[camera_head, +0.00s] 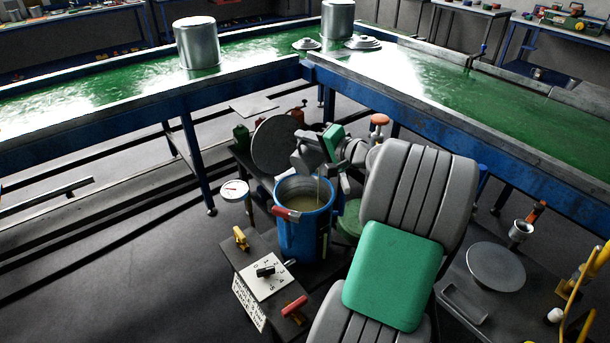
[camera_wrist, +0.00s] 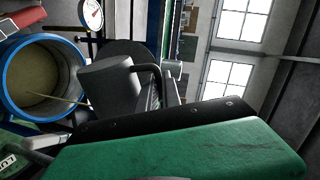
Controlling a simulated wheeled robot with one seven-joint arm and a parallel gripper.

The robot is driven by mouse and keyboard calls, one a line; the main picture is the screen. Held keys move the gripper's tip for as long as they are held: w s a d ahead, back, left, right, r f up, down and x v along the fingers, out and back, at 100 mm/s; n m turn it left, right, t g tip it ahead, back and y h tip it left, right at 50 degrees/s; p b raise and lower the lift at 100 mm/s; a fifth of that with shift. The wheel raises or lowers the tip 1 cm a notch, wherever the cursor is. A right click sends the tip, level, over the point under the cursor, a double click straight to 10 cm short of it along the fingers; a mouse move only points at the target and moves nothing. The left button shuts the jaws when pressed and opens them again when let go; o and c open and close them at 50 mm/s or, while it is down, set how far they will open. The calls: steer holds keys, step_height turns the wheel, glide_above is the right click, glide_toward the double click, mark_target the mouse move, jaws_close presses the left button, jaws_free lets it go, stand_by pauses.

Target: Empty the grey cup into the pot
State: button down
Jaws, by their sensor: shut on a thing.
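The grey cup (camera_head: 308,152) is tipped over above the pot, its mouth turned down toward it. It also shows in the wrist view (camera_wrist: 108,88), with a dark handle on its side. A thin yellowish stream runs from the cup into the blue pot (camera_head: 303,232). The pot stands open and upright with murky yellow-brown liquid inside; its blue rim shows in the wrist view (camera_wrist: 80,62). My gripper (camera_head: 333,147) is shut on the cup, above the pot's back right side. The inside of the cup is hidden.
A round dark lid (camera_head: 274,144) stands raised behind the pot. A dial gauge (camera_head: 235,190) is at its left, and a control box (camera_head: 268,275) with a knob is in front. A grey plate (camera_head: 496,267) lies at the right. Green-topped benches with metal pots (camera_head: 197,45) stand behind.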

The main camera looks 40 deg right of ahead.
steer(key=shift+w+d+r+m+p, duration=0.15)
steer(key=shift+d+m+p, duration=0.25)
steer(key=shift+p, duration=0.5)
steer(key=shift+w+d+r+m+p, duration=0.1)
steer(key=shift+d+r+m+p, duration=0.2)
steer(key=shift+p, duration=0.6)
stand_by(0.6)
stand_by(0.8)
steer(key=shift+s+a+f+b, duration=0.1)
steer(key=shift+f+b, duration=0.2)
steer(key=shift+b, duration=0.2)
steer(key=a+n+b, duration=0.1)
steer(key=b, duration=0.1)
steer(key=f+n+b, duration=0.1)
steer(key=b, duration=0.1)
steer(key=a+n+b, duration=0.1)
steer(key=b, duration=0.1)
steer(key=shift+s+a+f+h, duration=0.25)
steer(key=shift+s+a+h, duration=0.05)
steer(key=shift+s+a+n+b, duration=0.1)
steer(key=shift+a+n+b, duration=0.45)
steer(key=shift+b, duration=0.7)
steer(key=shift+a+r, duration=0.1)
steer(key=shift+r, duration=0.2)
